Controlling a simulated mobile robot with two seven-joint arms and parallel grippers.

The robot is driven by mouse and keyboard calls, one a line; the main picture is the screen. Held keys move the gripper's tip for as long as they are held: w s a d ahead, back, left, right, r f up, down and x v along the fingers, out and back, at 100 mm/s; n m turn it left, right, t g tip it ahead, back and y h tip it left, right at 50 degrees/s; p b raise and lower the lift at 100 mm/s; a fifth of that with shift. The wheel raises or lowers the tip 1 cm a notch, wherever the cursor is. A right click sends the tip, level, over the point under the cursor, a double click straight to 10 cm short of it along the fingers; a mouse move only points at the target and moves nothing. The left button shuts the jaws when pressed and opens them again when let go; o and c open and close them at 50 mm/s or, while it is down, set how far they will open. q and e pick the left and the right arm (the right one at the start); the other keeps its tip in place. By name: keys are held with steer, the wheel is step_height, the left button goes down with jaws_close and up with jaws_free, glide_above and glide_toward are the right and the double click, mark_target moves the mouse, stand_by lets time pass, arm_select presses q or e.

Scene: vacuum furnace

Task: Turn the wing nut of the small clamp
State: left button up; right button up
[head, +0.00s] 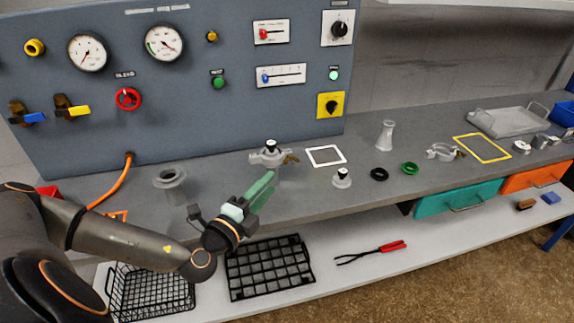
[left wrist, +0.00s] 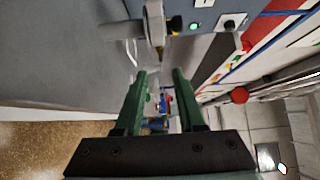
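A small grey metal clamp (head: 268,157) sits around a fitting with a black top on the bench, beneath the panel. Its brass wing nut (head: 291,158) sticks out to the right. My left gripper (head: 268,180) is just in front of the clamp, its green fingers pointing up toward it, apart from it. In the left wrist view the two green fingers (left wrist: 161,75) stand apart with nothing between them. A brass and grey part (left wrist: 154,22), seemingly the clamp's wing nut, lies beyond the fingertips. My right gripper is not in view.
A second clamp (head: 441,152) with a brass nut lies farther right. A white frame mark (head: 325,156), a fitting with a black top (head: 342,178) and black (head: 379,174) and green rings (head: 410,168) are nearby. A flanged grey part (head: 170,179) stands left.

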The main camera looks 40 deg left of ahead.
mark_target(288, 163)
arm_select(q)
steer(key=w, duration=0.6)
steer(key=w+p, duration=0.1)
steer(key=w, duration=0.2)
steer(key=shift+a, duration=0.35)
steer(key=shift+s, duration=0.1)
steer(key=shift+c, duration=0.3)
jaws_close()
